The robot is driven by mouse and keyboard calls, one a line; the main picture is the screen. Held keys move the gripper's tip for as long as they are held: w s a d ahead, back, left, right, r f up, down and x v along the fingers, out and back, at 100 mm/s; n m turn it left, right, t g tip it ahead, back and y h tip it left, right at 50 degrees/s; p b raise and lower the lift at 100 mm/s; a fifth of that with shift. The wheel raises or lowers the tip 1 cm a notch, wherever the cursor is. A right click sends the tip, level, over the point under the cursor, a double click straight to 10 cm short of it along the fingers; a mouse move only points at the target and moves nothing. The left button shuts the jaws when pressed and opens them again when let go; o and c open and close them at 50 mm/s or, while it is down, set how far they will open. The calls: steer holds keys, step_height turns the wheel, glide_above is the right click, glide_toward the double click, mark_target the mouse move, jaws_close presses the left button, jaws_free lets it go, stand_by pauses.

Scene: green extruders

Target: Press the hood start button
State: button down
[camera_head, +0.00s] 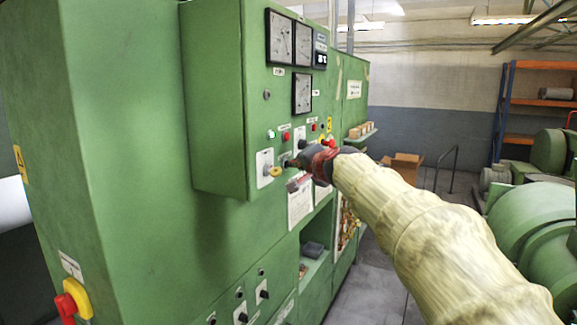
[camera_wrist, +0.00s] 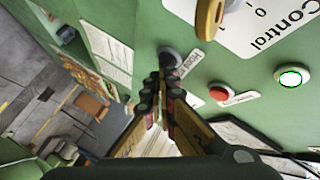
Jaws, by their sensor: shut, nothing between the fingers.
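My gripper (camera_head: 289,163) is shut and empty, reaching to the face of the green control box. In the wrist view its fingertips (camera_wrist: 165,78) are close together, right beside a round dark button (camera_wrist: 171,57). The label by this button is partly hidden and too small to read surely. I cannot tell whether the fingertips touch the button. A red button (camera_wrist: 219,92) and a lit white-green button (camera_wrist: 290,77) sit to the right on the same panel. In the head view the lit one (camera_head: 271,134) and a red one (camera_head: 286,136) show above my gripper.
A yellow key-like switch (camera_wrist: 209,18) on the white "Control" plate (camera_wrist: 262,22) sticks out close to my fingers; it shows in the head view (camera_head: 275,171). Gauges (camera_head: 279,37) are higher up. Green machines (camera_head: 533,210) stand at right. A floor aisle lies between.

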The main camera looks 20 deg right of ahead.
steer(key=shift+s+d+f, duration=0.1)
steer(key=shift+s, duration=0.05)
steer(key=shift+s+d+b, duration=0.4)
steer(key=shift+s+b, duration=0.1)
steer(key=shift+b, duration=0.25)
steer(key=s+d+b, duration=0.1)
steer(key=s+b, duration=0.1)
steer(key=s+d+b, duration=0.2)
stand_by(0.4)
stand_by(0.6)
